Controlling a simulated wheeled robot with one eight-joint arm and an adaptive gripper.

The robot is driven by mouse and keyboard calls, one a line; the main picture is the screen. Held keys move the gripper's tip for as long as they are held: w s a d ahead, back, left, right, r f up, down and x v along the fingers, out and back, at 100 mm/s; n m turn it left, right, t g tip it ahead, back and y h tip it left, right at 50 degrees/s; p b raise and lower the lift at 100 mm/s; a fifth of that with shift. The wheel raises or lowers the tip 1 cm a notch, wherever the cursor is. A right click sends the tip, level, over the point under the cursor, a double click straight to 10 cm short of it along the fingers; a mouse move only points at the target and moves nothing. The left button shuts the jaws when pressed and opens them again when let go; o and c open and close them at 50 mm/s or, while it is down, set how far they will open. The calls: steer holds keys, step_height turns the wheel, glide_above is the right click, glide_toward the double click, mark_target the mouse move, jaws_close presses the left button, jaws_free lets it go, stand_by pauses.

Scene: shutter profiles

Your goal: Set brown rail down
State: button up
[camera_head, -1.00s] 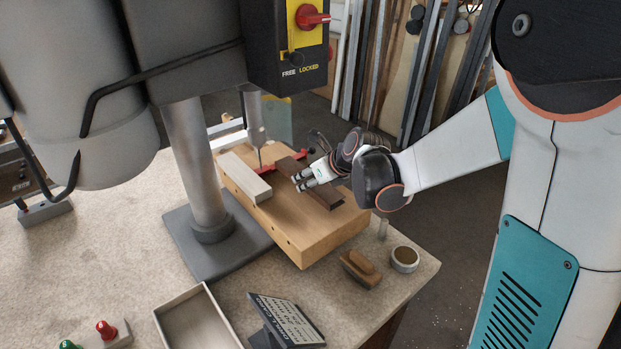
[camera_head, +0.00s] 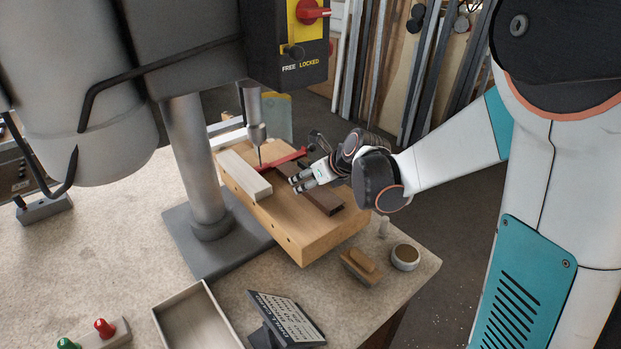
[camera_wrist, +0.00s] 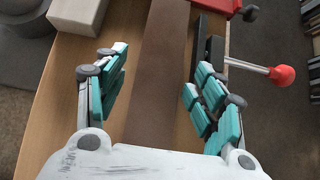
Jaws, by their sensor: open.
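The brown rail (camera_head: 323,199) lies flat on the wooden block (camera_head: 305,237) of the drill press. In the wrist view the brown rail (camera_wrist: 157,75) runs lengthwise between the fingers, which stand apart from it on both sides. My gripper (camera_head: 302,180) is open over the rail, and its two teal-padded fingers also show in the wrist view (camera_wrist: 158,90). The gripper hides part of the rail in the head view.
A pale bar (camera_head: 244,174) lies on the block left of the rail. A red clamp (camera_head: 284,161) with a red-knobbed lever (camera_wrist: 282,75) is beside the rail. The drill press column (camera_head: 197,165) stands left. A brush (camera_head: 360,266), round tin (camera_head: 405,257) and sign (camera_head: 287,318) are in front.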

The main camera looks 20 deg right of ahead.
steer(key=shift+r, duration=0.4)
steer(key=p+v, duration=0.4)
steer(key=v, duration=0.8)
steer(key=shift+r+p, duration=0.25)
steer(key=shift+p, duration=0.05)
steer(key=shift+s+a, duration=0.1)
